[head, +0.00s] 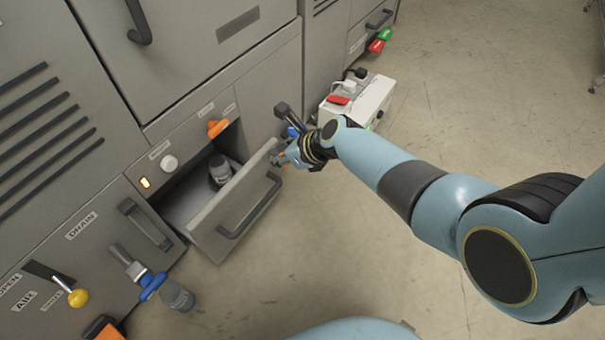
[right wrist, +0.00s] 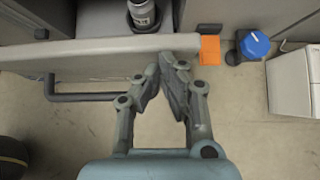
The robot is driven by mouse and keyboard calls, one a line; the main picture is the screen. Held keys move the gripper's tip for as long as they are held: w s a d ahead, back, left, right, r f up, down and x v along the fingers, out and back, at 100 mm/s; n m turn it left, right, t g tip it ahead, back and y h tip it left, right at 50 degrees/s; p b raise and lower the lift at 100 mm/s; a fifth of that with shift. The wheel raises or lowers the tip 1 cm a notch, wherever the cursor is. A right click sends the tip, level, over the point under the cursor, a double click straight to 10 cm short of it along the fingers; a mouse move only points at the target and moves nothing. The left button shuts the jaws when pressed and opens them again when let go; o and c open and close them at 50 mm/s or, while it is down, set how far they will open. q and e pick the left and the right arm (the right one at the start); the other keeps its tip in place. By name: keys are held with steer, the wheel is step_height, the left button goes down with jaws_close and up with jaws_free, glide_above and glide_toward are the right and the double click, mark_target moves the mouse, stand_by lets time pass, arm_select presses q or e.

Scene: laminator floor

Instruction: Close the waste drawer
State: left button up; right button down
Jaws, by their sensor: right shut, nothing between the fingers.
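The waste drawer (head: 226,225) is pulled open from the grey machine in the head view, with a dark bar handle on its front. A small grey bottle (head: 219,170) stands inside it. My right gripper (head: 274,157) is at the right end of the drawer front. In the right wrist view the gripper (right wrist: 166,58) is shut and empty. Its fingertips are at the outer face of the drawer front (right wrist: 90,55), right of the handle; whether they touch it I cannot tell. The bottle (right wrist: 142,14) shows behind the front. My left gripper is not in view.
A white box (head: 372,98) with a red item on top stands on the floor right of the drawer. An orange block (right wrist: 210,49) and a blue knob (right wrist: 255,44) are close right of the fingers.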

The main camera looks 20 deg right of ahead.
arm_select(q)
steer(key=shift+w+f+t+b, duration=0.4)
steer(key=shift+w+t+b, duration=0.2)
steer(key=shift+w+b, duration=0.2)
arm_select(e)
steer(key=w+a, duration=0.5)
steer(key=w, duration=0.1)
steer(key=shift+w, duration=0.35)
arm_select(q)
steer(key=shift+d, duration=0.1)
arm_select(e)
steer(key=shift+d, duration=0.1)
